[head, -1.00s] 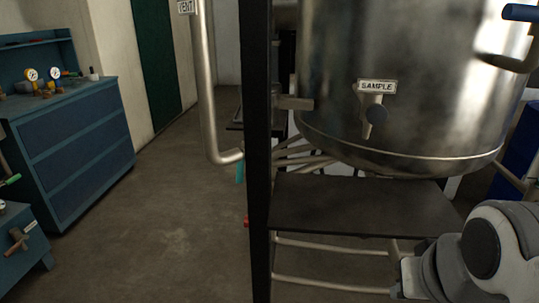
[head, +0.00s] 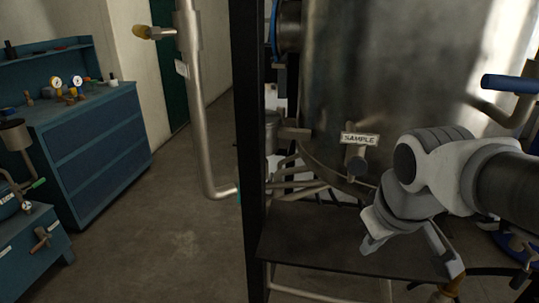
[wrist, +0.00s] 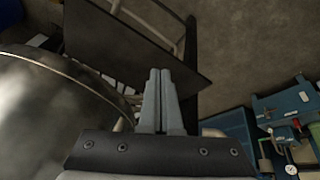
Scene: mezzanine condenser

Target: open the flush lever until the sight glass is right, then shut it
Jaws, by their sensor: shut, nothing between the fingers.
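My gripper (wrist: 160,72) shows in the wrist view with its two fingers together and nothing between them. In the head view my arm reaches in from the right, in front of the steel vessel (head: 400,60); the fingertips are not clear there. A blue-gripped handle (head: 512,84) is at the upper right beside the vessel. I cannot read a flush label or pick out the sight glass, so which handle is the flush lever is unclear.
A dark shelf (head: 310,240) lies below the vessel, beside a black upright post (head: 248,150). A steel pipe (head: 200,110) runs down left of the post. Blue cabinets (head: 95,150) stand at the left. The floor (head: 165,235) between is clear.

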